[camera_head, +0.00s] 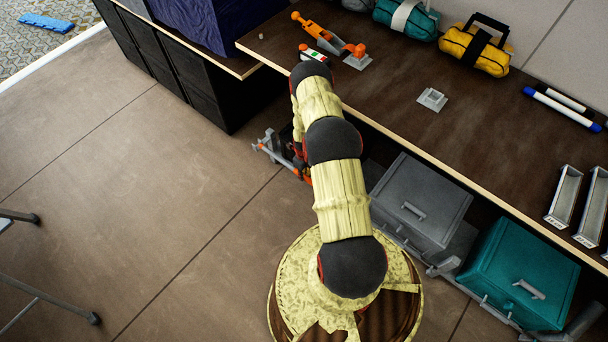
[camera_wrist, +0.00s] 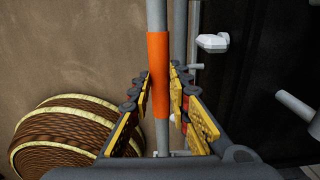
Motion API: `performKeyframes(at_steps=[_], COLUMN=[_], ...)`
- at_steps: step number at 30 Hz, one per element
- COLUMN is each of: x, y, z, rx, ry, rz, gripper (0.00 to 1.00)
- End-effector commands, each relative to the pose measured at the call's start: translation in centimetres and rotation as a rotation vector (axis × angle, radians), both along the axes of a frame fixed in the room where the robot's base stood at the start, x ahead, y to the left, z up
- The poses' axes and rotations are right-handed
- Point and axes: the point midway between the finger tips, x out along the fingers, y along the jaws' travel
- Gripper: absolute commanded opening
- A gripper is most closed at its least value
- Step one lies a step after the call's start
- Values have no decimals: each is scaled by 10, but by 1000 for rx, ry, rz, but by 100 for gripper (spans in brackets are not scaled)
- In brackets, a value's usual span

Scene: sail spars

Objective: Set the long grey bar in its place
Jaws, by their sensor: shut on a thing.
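The long grey bar (camera_wrist: 156,15) has an orange band (camera_wrist: 158,75) around it. In the wrist view it stands lengthwise up the picture, with the banded part between the yellow-padded fingers of my gripper (camera_wrist: 161,100). My gripper is shut on it at the band. In the head view my gripper (camera_head: 301,170) is low beside the table's front edge, largely hidden by my arm. A grey end piece (camera_head: 268,148) shows left of it; I cannot tell whether it belongs to the held bar. A small grey square holder (camera_head: 432,99) sits empty on the brown table (camera_head: 470,130).
An orange part (camera_head: 320,32) and a grey base (camera_head: 357,60) are at the table's back left. Bags, markers and grey trays (camera_head: 565,195) lie farther right. A grey drawer box (camera_head: 420,200) and a teal one (camera_head: 520,270) stand below the table edge. Floor at left is open.

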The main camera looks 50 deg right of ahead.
Motion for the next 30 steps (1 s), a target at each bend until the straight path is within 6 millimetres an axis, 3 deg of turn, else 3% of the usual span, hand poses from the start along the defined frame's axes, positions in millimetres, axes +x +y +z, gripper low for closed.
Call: performKeyframes(at_steps=[14,30], x=[6,29], y=[-1,1], z=[0,0], rx=[-2,-1], ry=[-2,-2], rz=[0,1], gripper=[0,0])
